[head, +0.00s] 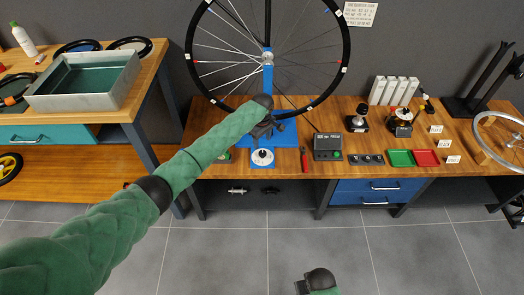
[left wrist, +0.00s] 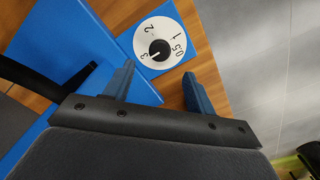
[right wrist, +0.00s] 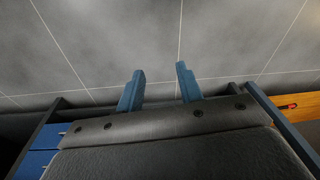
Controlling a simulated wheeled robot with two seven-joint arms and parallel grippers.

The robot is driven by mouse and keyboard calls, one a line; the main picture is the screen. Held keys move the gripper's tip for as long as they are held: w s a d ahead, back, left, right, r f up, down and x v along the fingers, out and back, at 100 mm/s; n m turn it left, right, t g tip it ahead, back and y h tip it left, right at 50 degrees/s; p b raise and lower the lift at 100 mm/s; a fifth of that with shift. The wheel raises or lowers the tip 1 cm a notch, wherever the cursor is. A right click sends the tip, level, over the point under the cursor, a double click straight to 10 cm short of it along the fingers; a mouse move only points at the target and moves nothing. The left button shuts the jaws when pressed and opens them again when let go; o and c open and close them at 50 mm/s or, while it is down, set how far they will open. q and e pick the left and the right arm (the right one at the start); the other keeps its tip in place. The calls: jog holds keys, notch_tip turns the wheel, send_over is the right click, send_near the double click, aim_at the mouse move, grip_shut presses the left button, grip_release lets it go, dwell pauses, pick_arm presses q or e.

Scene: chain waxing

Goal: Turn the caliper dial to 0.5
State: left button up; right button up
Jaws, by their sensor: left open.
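The caliper dial (head: 262,157) is a white disc on a blue plate at the workbench's front edge, below the wheel stand. In the left wrist view the dial (left wrist: 172,35) shows the marks 3, 2, 1 and 0.5 around a black centre knob (left wrist: 159,48). The knob's small pointer seems to face the 3 side, but it is too small to be sure. My left gripper (left wrist: 156,88) is open and empty, its fingers apart and short of the dial, not touching it. My right gripper (right wrist: 160,80) is open and empty, low in front of the bench over the floor.
The spoked wheel (head: 338,70) stands above the dial on its blue stand (head: 268,85). A red-handled tool (head: 304,160) and a grey box with a display (head: 327,146) lie right of the dial. A metal tray (head: 85,105) sits on the left table. The floor in front is clear.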

aim_at(263, 152)
pick_arm(q)
jog(key=shift+d+f+p, duration=0.1)
jog(key=shift+f+p, duration=0.55)
jog(key=shift+f, duration=3)
pick_arm(e)
jog(key=shift+s+d+f, duration=0.15)
jog(key=shift+s+f, duration=0.1)
jog(key=shift+f, duration=0.65)
jog(key=shift+s+d+f, duration=0.2)
jog(key=shift+s+f, duration=0.1)
jog(key=shift+f, duration=0.6)
jog(key=shift+s+d+f, duration=0.15)
jog(key=shift+s+f, duration=0.1)
jog(key=shift+f, duration=0.65)
pick_arm(q)
jog(key=c, duration=1)
